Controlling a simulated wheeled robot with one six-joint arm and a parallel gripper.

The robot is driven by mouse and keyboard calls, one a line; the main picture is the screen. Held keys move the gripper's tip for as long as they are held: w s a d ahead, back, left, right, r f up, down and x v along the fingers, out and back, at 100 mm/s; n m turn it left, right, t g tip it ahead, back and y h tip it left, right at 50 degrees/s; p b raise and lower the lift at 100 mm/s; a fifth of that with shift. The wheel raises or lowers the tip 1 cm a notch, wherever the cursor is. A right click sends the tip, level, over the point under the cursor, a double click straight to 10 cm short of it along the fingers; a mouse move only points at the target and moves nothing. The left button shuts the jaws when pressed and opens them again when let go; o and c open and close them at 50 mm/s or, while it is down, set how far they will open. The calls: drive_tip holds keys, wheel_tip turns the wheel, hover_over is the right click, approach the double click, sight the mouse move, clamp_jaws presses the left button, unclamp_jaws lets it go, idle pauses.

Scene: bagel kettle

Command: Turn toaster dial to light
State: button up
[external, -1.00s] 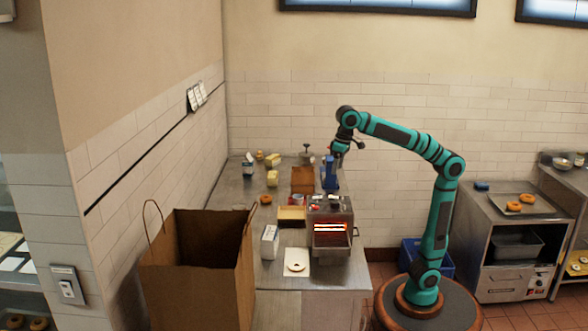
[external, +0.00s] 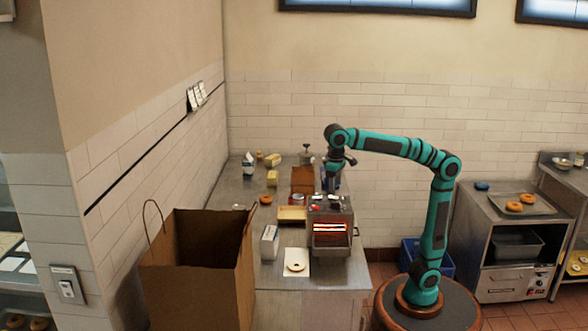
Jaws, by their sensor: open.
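The toaster (external: 331,240) is a metal box near the front right of the steel counter, with glowing orange bars in its front opening. Its dial is too small to make out. My gripper (external: 332,184) points down just above and behind the toaster's top. It is open, and its fingers are small and partly lost against the things behind. I cannot tell whether it touches anything.
A large brown paper bag (external: 205,262) stands at the front left. A bagel on white paper (external: 296,267), a carton (external: 270,243) and a wooden tray (external: 292,213) lie left of the toaster. A brown box (external: 303,179) stands behind. The steel counter (external: 240,180) has bare room at left.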

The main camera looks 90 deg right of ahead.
sight(335, 202)
drive_tip(key=f, duration=0.8)
drive_tip(key=shift+s+d+f, duration=0.1)
drive_tip(key=shift+s+d, duration=0.05)
drive_tip(key=shift+d, duration=0.1)
drive_tip(key=c, duration=1)
